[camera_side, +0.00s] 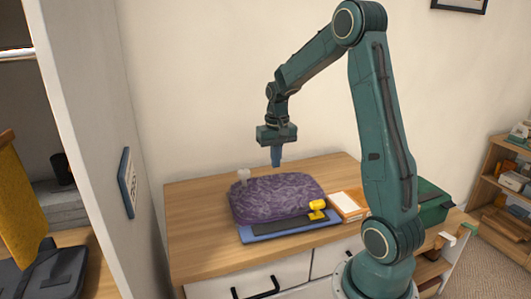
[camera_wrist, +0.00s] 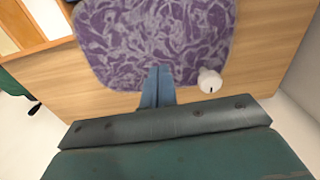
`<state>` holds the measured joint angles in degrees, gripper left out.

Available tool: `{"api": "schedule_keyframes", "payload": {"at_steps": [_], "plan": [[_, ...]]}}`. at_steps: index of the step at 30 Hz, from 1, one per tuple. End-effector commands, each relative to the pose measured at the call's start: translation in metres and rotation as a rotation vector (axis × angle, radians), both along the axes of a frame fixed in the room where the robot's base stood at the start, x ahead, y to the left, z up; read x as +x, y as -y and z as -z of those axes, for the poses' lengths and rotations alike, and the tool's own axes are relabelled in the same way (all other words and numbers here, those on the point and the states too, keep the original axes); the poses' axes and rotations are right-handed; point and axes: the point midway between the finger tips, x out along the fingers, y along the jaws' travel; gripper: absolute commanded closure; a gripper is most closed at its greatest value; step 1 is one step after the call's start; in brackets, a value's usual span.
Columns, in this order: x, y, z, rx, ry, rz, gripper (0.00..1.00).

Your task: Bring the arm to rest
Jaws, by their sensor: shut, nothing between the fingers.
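My gripper (camera_side: 277,163) hangs pointing down above the wooden cabinet top, with its blue fingers together and nothing between them. In the wrist view the closed fingers (camera_wrist: 158,72) show in front of the purple patterned cushion-like thing (camera_wrist: 155,35). My arm is raised and bent, with its base at the right of the side view.
A white knob-like object (camera_side: 243,176) stands behind the purple thing. A blue tray (camera_side: 255,239), a yellow object (camera_side: 317,208), a white-and-orange box (camera_side: 349,205) and a green box (camera_side: 433,203) are nearby. The cabinet top's left part (camera_side: 195,220) is clear.

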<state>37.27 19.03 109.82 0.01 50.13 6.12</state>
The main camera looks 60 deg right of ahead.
Motion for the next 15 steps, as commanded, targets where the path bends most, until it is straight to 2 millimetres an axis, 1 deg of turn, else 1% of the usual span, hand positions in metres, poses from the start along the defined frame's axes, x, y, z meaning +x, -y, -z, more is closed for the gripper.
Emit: {"api": "schedule_keyframes", "payload": {"at_steps": [5, 7, 15], "plan": [[0.000, -0.029, -0.025, -0.025, 0.035, -0.067, 1.00], [-0.001, -0.043, -0.037, -0.038, 0.054, -0.100, 1.00], [-0.017, -0.102, -0.077, -0.082, 0.128, -0.239, 1.00]]}}
